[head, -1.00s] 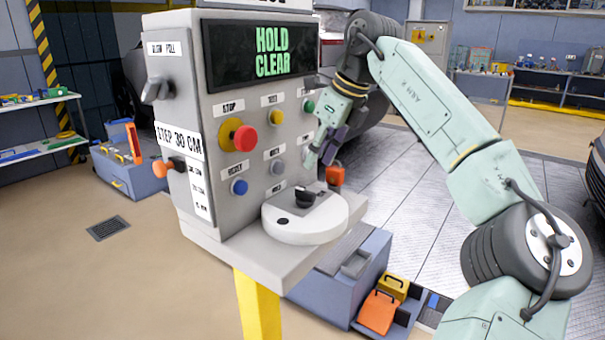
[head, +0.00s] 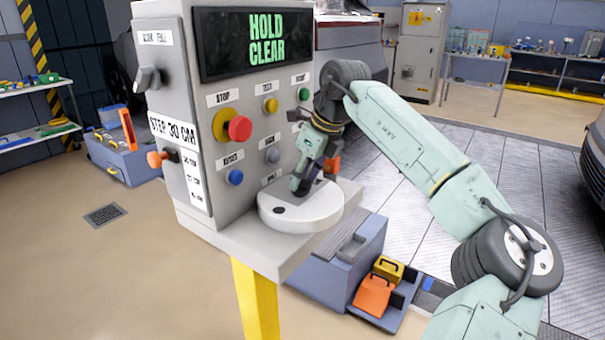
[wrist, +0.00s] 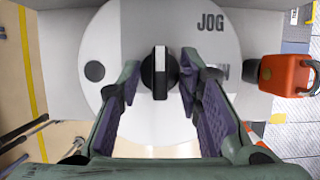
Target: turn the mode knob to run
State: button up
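The mode knob (wrist: 160,73) is black and round with a raised bar and a white pointer line. It sits on a pale round dial plate (wrist: 130,125), which juts from the panel's lower shelf in the head view (head: 300,215). The wrist view shows the word JOG at the plate's upper right; another label at right is partly hidden by a finger. My gripper (wrist: 160,78) is open, with one finger on each side of the knob and a gap to it on both sides. In the head view my gripper (head: 303,184) hides most of the knob.
The panel screen (head: 255,42) reads HOLD CLEAR. A red stop button (head: 240,128) and several smaller buttons are on the panel face. A red padlock-like block (wrist: 286,76) stands right of the dial. A blue box (head: 345,255) is below right.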

jog(key=shift+c, duration=0.3)
grip_shut()
dwell(0.6)
